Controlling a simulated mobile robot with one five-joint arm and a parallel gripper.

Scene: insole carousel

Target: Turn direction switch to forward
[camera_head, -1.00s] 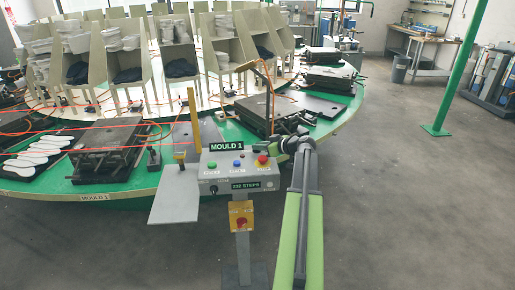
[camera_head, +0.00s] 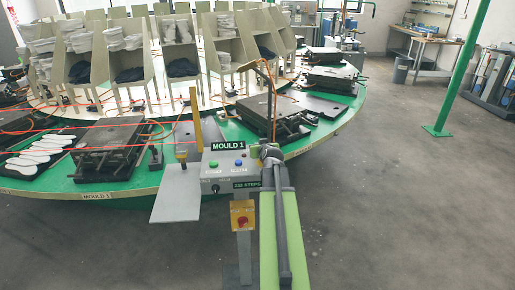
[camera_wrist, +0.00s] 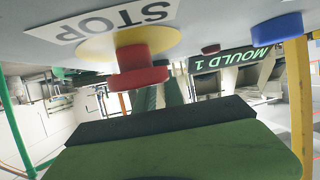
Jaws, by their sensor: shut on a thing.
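The grey control box (camera_head: 207,168) stands at the carousel's edge under a MOULD 1 sign. A small dark knob (camera_head: 215,188), which looks like the direction switch, is on its front face at lower left; its setting is too small to read. My gripper (camera_head: 268,151) is at the right end of the box, apart from the knob, and covers the red stop button in the head view. The wrist view shows the red stop button (camera_wrist: 138,76) with its yellow ring upside down, just beyond my green and black gripper parts. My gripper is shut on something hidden.
Green and blue buttons (camera_head: 213,163) (camera_head: 238,162) sit on the box top. A yellow box with a red button (camera_head: 242,215) is on the post below. A yellow post (camera_head: 196,118) stands behind left.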

